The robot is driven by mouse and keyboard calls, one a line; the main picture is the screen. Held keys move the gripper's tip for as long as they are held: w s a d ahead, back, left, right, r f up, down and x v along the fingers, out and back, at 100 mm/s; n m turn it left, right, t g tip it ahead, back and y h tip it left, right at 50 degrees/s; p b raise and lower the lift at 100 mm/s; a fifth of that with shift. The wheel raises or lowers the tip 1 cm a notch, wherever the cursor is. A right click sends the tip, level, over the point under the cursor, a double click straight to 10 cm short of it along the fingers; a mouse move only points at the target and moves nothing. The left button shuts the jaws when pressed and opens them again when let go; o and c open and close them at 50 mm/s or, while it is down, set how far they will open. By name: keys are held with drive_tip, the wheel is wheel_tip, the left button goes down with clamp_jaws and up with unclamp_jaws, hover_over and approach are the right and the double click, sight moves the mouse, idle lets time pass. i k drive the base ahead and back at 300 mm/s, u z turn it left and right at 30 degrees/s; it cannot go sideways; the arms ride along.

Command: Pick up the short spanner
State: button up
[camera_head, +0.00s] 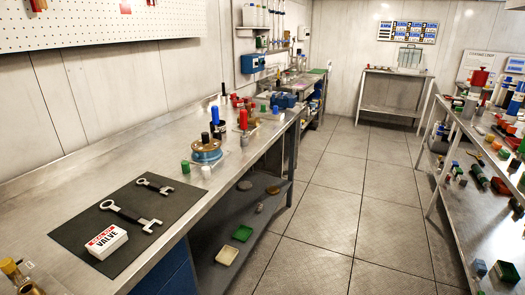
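Two spanners lie on a dark mat (75,232) on the long metal workbench at the left. The short spanner (155,186) is grey and lies near the mat's far edge. A longer spanner (130,215) lies in front of it, nearer to me, with a dark handle and pale ends. The two are apart. My gripper is not in view.
A white box marked VALVE (106,242) sits on the mat's near part. A blue and brass fitting (206,150), a green cap (185,166) and a white cap (206,171) stand beyond the mat. A loaded shelf (468,235) is at right. The tiled floor between is clear.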

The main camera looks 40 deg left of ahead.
sight(156, 187)
drive_tip(key=u, duration=0.25)
drive_tip(key=i, duration=1.55)
drive_tip(key=u, duration=1.5)
drive_tip(key=i, duration=1)
drive_tip(key=u, duration=1.15)
drive_tip(key=i, duration=0.25)
